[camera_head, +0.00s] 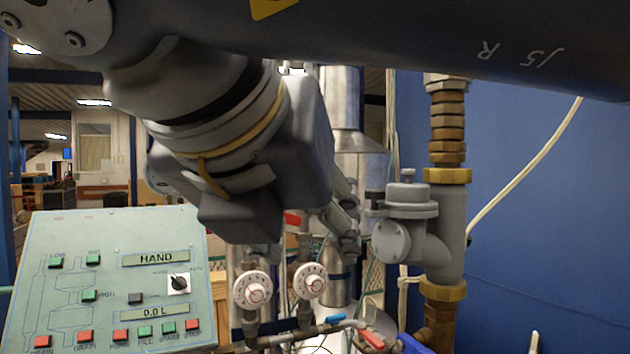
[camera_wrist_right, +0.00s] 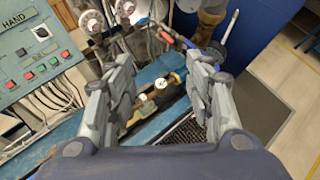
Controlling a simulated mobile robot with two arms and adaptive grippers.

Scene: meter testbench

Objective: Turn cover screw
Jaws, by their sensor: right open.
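A grey metal fitting (camera_head: 440,245) with a round flanged cover (camera_head: 409,192) sits on the vertical pipe at the right of the head view. A small dark knob-like part (camera_head: 375,199) stands at the cover's left edge; I cannot tell for sure whether it is the cover screw. My right gripper (camera_head: 345,225) is just left of this part, largely hidden behind my wrist. In the right wrist view my right gripper (camera_wrist_right: 157,85) is open, its two fingers wide apart with nothing between them. My left gripper is not in view.
A green control panel (camera_head: 105,275) with buttons stands at the left. Two white dials (camera_head: 252,290) (camera_head: 310,281) and a red-handled valve (camera_head: 371,338) sit below the gripper. A blue wall (camera_head: 560,200) is behind the brass-jointed pipe (camera_head: 446,120).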

